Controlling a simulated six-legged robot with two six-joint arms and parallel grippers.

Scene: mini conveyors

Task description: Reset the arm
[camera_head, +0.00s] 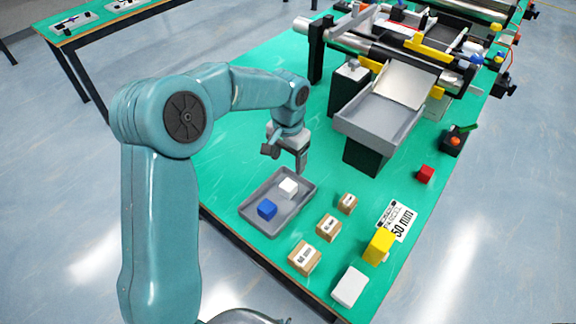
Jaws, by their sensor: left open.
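My left arm (160,190) comes in from the left, bends at the elbow and reaches right over the green table. Its gripper (287,158) points down above the far end of the grey tray (247,212). The gripper is open, with nothing seen between its fingers. My right gripper does not show.
Several small cardboard boxes (328,228) stand right of the tray. A grey chute (375,125) and conveyors (400,45) fill the back. Another table (90,32) stands far left.

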